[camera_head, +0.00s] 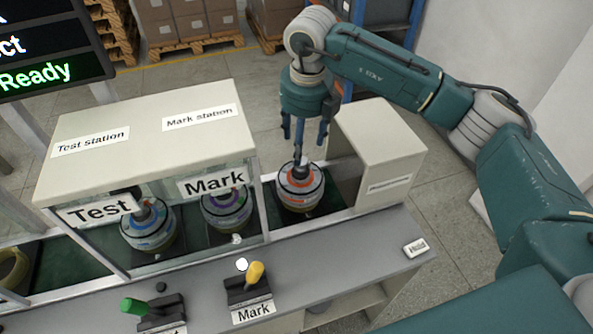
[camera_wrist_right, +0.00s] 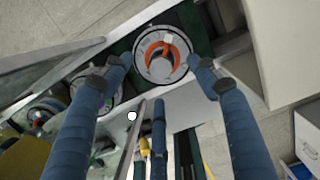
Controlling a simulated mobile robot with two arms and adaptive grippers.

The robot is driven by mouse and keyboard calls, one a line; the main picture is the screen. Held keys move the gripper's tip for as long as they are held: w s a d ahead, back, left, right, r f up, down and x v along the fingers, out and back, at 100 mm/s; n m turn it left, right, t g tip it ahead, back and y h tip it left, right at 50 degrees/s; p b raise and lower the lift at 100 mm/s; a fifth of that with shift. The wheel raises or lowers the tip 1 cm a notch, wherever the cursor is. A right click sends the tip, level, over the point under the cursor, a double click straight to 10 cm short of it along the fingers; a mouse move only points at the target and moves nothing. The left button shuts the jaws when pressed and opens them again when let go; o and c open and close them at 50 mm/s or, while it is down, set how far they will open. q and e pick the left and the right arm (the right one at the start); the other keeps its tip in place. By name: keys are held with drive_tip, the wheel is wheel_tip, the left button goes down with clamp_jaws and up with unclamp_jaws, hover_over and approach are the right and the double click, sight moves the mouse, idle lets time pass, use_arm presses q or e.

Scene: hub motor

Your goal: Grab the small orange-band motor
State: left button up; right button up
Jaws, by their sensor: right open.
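The orange-band motor (camera_head: 300,187) stands upright on a dark plate at the right end of the conveyor line, outside the Mark station. Its orange ring also shows in the right wrist view (camera_wrist_right: 160,52). My right gripper (camera_head: 305,140) is open and empty. In the right wrist view, the fingers of my right gripper (camera_wrist_right: 161,75) spread on either side of the motor's outline, with another finger below. My left gripper is not in view.
A purple-band motor (camera_head: 227,207) and a blue-band motor (camera_head: 148,225) stand under the station cover (camera_head: 145,130). A beige box housing (camera_head: 378,150) stands close to the right. A yellow lever (camera_head: 255,272) and a green lever (camera_head: 133,306) stand in front.

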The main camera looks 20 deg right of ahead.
sight(301, 168)
drive_tip(key=f, duration=0.2)
drive_tip(key=f+p, duration=0.1)
drive_tip(key=f, duration=0.1)
drive_tip(key=shift+s, duration=0.25)
drive_tip(key=shift+f+p, duration=0.25)
drive_tip(key=shift+p, duration=0.05)
drive_tip(key=f+p, duration=0.1)
drive_tip(key=f, duration=0.1)
drive_tip(key=f+p, duration=0.1)
drive_tip(key=f, duration=0.1)
drive_tip(key=shift+w+a+f, duration=0.1)
drive_tip(key=shift+w+f, duration=0.1)
drive_tip(key=shift+f, duration=0.2)
drive_tip(key=c, duration=0.8)
clamp_jaws()
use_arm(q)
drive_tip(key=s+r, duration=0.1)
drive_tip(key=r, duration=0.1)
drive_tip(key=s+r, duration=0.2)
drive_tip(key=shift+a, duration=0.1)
use_arm(e)
drive_tip(key=shift+w+r, duration=0.15)
drive_tip(key=shift+w, duration=0.1)
